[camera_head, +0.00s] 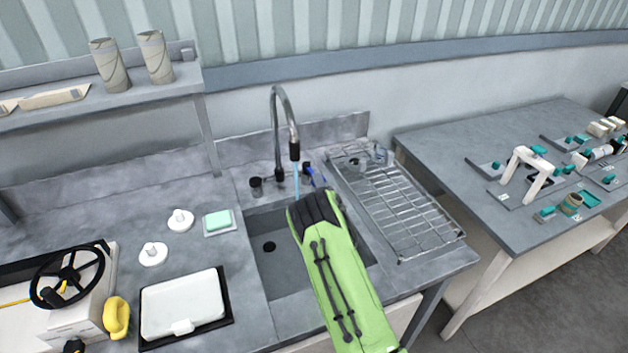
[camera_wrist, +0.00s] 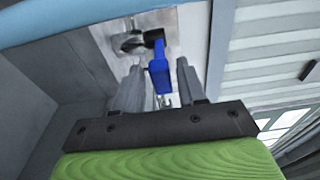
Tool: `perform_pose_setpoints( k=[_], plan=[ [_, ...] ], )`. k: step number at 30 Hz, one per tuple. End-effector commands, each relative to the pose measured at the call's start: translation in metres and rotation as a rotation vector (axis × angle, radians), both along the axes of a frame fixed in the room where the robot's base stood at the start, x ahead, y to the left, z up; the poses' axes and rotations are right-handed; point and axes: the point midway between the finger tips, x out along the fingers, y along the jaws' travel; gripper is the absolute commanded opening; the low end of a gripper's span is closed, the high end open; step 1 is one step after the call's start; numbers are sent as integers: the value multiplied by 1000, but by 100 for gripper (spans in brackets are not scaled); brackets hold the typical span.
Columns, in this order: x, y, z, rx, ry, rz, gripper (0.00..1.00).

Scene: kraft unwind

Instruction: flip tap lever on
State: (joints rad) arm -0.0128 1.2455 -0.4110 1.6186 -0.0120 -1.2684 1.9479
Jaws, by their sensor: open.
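The tap (camera_head: 279,125) is a curved grey metal spout with a black nozzle over the sink (camera_head: 284,268). A light blue stream (camera_head: 296,178) hangs below the nozzle, like running water. The blue tap lever (camera_head: 317,179) is at the right of the tap base. In the wrist view the blue lever (camera_wrist: 160,76) shows between the fingers of my gripper (camera_wrist: 159,65), which is open. Whether a finger touches the lever I cannot tell. In the head view my green arm hides the fingers and part of the sink.
A wire drying rack (camera_head: 405,210) stands right of the sink. A soap dish with a green bar (camera_head: 219,221) and a white container on a black tray (camera_head: 183,303) are to the left. A small dark cup (camera_head: 256,187) stands left of the tap base.

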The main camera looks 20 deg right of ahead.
Motion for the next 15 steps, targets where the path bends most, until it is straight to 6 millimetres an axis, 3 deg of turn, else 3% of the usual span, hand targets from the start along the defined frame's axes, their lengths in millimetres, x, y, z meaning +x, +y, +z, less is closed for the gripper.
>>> perform_pose_setpoints(
  k=[6,15],
  plan=[
    [33,-4,0,-1,0,1,40],
    [38,-4,0,0,1,0,40]
  ],
)
